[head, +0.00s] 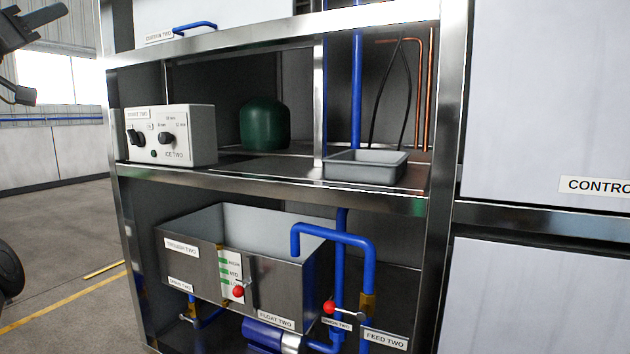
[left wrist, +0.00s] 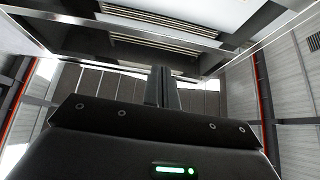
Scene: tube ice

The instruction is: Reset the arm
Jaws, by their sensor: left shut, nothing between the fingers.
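My left gripper (head: 35,28) shows only in part at the top left edge of the head view, well apart from the machine. In the left wrist view its two dark fingers (left wrist: 162,88) stand together, shut with nothing between them. They point up toward the ceiling and the bright machine panels. My right gripper is in neither view.
A metal machine frame fills the middle of the head view. It holds a control box (head: 172,135), a green dome (head: 265,124), a grey tray (head: 365,168), a water trough (head: 190,262) and blue pipes (head: 340,240). The floor (head: 60,230) at left is mostly clear.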

